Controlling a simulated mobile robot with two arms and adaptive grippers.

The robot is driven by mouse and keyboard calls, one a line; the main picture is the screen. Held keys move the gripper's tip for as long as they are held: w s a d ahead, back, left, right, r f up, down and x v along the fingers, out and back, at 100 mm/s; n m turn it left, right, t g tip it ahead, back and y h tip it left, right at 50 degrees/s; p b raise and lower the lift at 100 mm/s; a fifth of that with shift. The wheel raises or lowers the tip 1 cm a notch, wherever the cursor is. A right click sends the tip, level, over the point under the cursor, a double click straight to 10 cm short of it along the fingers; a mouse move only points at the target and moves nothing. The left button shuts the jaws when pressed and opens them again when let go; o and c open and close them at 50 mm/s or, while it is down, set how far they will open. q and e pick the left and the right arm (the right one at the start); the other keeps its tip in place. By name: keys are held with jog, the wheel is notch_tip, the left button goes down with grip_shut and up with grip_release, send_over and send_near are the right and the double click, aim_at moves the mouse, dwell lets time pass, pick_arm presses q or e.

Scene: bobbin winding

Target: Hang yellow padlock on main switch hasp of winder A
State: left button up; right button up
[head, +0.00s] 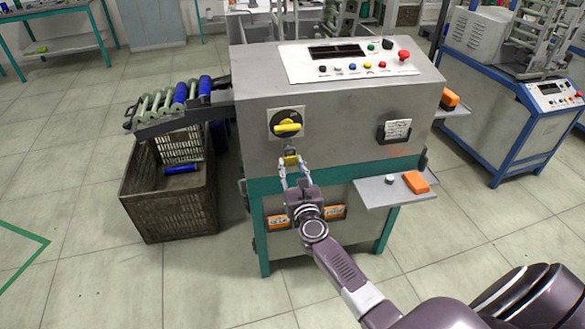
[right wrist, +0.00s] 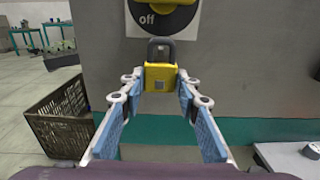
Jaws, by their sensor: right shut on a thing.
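The winder's main switch (head: 287,122) is a black dial with a yellow handle on a light plate on the front panel. In the right wrist view the black dial (right wrist: 150,18) has "off" on it. My right gripper (head: 291,168) is shut on the yellow padlock (head: 291,160) just below the switch. In the right wrist view the padlock (right wrist: 160,78) is upright between the fingertips, its grey shackle upward and overlapping the plate's lower edge. I cannot make out the hasp or whether the shackle touches it. My left gripper is not in view.
A small side shelf (head: 375,193) with an orange block (head: 416,182) juts out right of the gripper. Another blue-framed machine (head: 500,110) stands at right.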

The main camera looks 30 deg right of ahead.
jog(key=shift+w+d, duration=0.1)
jog(key=shift+w, duration=0.1)
dwell(0.4)
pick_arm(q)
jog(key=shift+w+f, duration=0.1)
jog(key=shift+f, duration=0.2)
pick_arm(e)
jog(key=shift+x, duration=0.8)
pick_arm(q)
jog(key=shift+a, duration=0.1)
pick_arm(e)
jog(key=shift+r, duration=0.1)
pick_arm(q)
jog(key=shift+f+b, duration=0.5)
jog(key=shift+b, duration=0.25)
pick_arm(e)
jog(key=shift+f, duration=0.55)
jog(key=o, duration=1.4)
jog(key=shift+c, duration=0.2)
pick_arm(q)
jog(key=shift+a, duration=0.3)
pick_arm(e)
jog(key=v, duration=0.8)
